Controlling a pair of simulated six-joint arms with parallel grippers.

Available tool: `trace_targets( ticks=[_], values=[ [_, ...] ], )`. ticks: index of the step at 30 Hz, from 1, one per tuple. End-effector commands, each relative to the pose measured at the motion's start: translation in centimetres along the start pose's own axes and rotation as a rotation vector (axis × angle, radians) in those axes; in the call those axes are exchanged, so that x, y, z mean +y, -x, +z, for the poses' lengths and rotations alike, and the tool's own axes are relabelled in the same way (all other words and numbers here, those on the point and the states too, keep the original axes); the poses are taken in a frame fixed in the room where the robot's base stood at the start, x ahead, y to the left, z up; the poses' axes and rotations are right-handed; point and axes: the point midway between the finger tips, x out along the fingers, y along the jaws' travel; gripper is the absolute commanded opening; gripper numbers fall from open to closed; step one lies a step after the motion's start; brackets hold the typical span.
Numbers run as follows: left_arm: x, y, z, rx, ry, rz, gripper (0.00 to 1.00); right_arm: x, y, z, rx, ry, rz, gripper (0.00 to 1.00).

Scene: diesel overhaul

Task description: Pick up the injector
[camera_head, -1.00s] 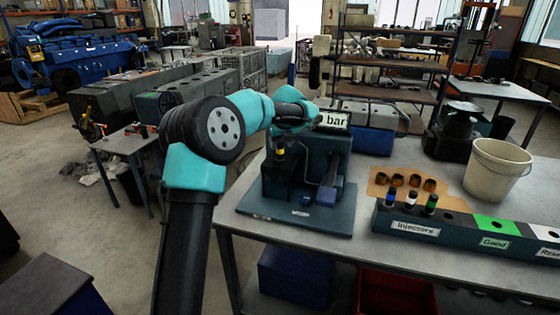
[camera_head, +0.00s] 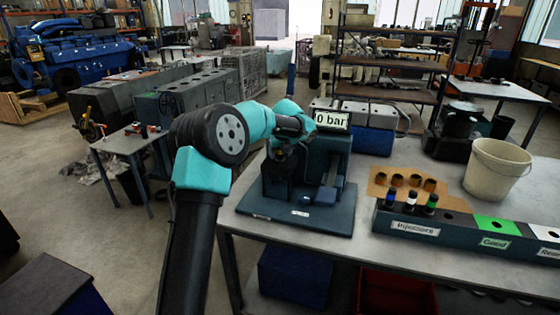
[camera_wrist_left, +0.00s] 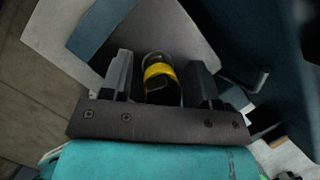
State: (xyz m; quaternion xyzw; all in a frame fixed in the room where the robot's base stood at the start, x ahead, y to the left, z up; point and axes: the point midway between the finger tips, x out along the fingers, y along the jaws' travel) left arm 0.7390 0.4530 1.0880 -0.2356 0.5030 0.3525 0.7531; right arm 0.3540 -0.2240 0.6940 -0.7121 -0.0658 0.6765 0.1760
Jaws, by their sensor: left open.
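An injector with a yellow band (camera_wrist_left: 160,76) stands in the test stand (camera_head: 296,213) on the workbench. In the left wrist view it sits between the two fingers of my left gripper (camera_wrist_left: 161,80). The fingers are open, with a gap on each side of it. In the head view my left gripper (camera_head: 283,158) is at the top of the stand and hides most of this injector. More injectors, with blue (camera_head: 391,196), white (camera_head: 411,198) and green (camera_head: 431,203) bands, stand in the rack labelled Injectors (camera_head: 380,221). My right gripper is not in view.
The stand's display (camera_head: 332,120) reads 0 bar, close to my gripper. A tan mat with several brown round parts (camera_head: 414,182) lies behind the rack. A white bucket (camera_head: 497,171) stands at the right. The bench is clear in front of the stand.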

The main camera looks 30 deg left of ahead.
Motion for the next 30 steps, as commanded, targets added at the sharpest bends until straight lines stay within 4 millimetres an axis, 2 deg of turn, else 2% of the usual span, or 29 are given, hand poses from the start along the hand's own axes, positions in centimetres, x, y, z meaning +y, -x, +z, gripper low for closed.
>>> trace_targets(
  ticks=[2,18,30],
  values=[
    [0.00,0.01,0.00,0.000,0.000,0.000,0.51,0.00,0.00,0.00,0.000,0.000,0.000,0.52],
    [0.00,0.01,0.00,0.000,0.000,0.000,0.00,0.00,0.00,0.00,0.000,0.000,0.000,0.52],
    [-0.01,0.20,0.10,-0.001,0.000,-0.001,0.00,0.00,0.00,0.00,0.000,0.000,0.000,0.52]
  ],
)
